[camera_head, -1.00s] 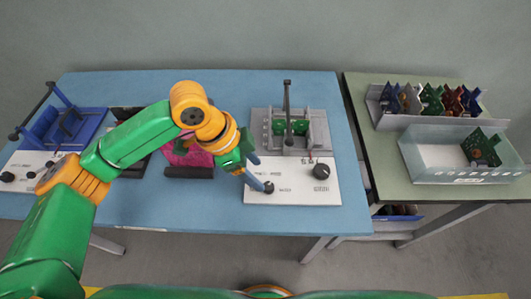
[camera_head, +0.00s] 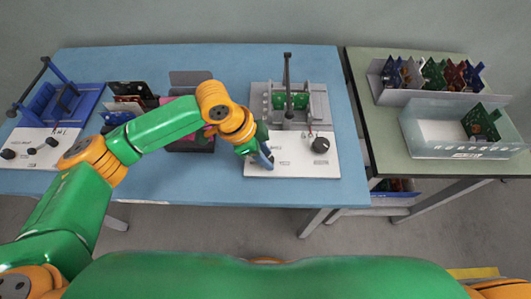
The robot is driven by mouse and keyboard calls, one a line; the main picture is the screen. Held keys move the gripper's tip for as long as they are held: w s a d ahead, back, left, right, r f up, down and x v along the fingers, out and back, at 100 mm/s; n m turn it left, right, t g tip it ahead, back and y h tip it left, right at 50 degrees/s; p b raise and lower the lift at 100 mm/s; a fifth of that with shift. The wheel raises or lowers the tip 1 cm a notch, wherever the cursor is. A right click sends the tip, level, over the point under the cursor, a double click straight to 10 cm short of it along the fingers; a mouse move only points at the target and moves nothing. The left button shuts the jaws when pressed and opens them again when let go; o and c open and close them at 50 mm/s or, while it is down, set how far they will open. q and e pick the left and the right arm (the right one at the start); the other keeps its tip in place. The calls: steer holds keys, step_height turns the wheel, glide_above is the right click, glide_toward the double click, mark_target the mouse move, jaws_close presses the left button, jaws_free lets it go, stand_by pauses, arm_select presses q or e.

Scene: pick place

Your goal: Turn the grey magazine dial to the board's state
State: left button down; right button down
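The grey magazine fixture (camera_head: 318,105) stands at the right of the blue table, holding a green board (camera_head: 290,101). Its white front panel (camera_head: 290,167) has a large dark dial (camera_head: 320,145) at the right and a smaller dark knob at the front left. My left gripper (camera_head: 267,160) points down at that smaller knob, at the panel's left part, and mostly hides it. Whether the fingers touch the knob or are shut on it cannot be told. The large dial stands clear of the gripper. My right gripper is not in view.
A blue fixture (camera_head: 58,106) with its own white knob panel (camera_head: 30,146) stands at the left. A dark box (camera_head: 190,78) is behind my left arm. On the green table are a rack of boards (camera_head: 430,97) and a clear bin (camera_head: 425,152) with a green board (camera_head: 481,122).

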arm_select(q)
steer(key=shift+r+p, duration=0.15)
steer(key=shift+p, duration=0.45)
steer(key=n+t+p, duration=0.1)
steer(key=n+p, duration=0.1)
steer(key=p, duration=0.1)
steer(key=n+y+p, duration=0.1)
steer(key=n+p, duration=0.2)
steer(key=p, duration=0.1)
steer(key=n+t+p, duration=0.1)
steer(key=n+p, duration=0.1)
steer(key=p, duration=0.2)
steer(key=shift+s+d+r+n+t, duration=0.15)
steer(key=shift+s+d+n+t, duration=0.05)
steer(key=shift+s+n+t, duration=0.1)
steer(key=shift+n+y+p, duration=0.5)
steer(key=shift+n+p, duration=0.6)
steer(key=shift+p, duration=0.05)
steer(key=shift+f+n+t+y+p, duration=0.35)
steer(key=shift+n+p, duration=0.25)
steer(key=shift+n, duration=0.5)
steer(key=c, duration=0.5)
jaws_free()
